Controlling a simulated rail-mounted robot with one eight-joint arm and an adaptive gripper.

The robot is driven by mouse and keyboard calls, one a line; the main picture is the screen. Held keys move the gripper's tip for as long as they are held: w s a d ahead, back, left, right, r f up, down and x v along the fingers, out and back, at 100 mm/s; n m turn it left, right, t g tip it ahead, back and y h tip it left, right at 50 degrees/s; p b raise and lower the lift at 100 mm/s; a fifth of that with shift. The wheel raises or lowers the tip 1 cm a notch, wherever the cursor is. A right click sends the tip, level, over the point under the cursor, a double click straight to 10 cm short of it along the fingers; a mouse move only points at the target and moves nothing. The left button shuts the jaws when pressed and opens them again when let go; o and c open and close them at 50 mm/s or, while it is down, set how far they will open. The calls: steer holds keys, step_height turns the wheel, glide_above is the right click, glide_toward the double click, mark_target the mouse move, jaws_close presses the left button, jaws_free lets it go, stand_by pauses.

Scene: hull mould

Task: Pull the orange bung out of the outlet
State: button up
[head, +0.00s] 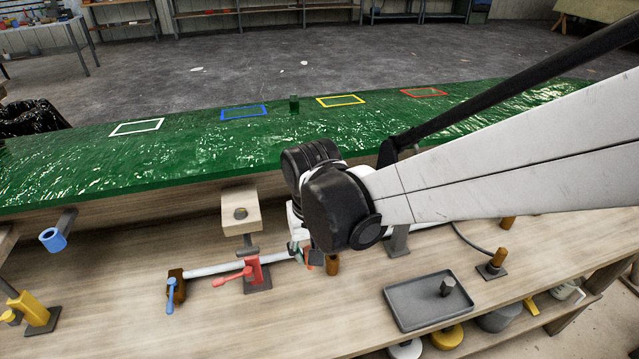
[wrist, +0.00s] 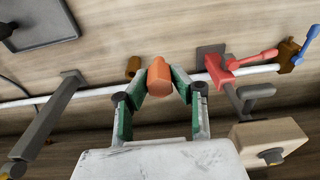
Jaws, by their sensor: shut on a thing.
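The orange bung (wrist: 159,77) shows in the wrist view between the two fingertips of my gripper (wrist: 160,84). Both green-and-grey fingers touch its sides, so my gripper is shut on it. No outlet shows around the bung; whether it still touches one behind it, I cannot tell. A brown stub (wrist: 132,67) is close to the left of the bung; it also shows in the head view (head: 332,265). In the head view my wrist hides most of my gripper and only a small orange-red patch shows below it.
A white pipe (wrist: 100,92) runs behind my gripper. A red-handled valve (head: 253,272) and a wooden block (head: 240,210) stand to its left in the head view. A grey tray (head: 408,317) lies front right. The green hull mould (head: 200,150) lies behind.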

steer(key=shift+s+a+r, duration=0.25)
steer(key=shift+s+r, duration=0.15)
steer(key=shift+r, duration=0.05)
steer(key=shift+r+p, duration=1.1)
steer(key=shift+r, duration=0.35)
steer(key=shift+f, duration=0.1)
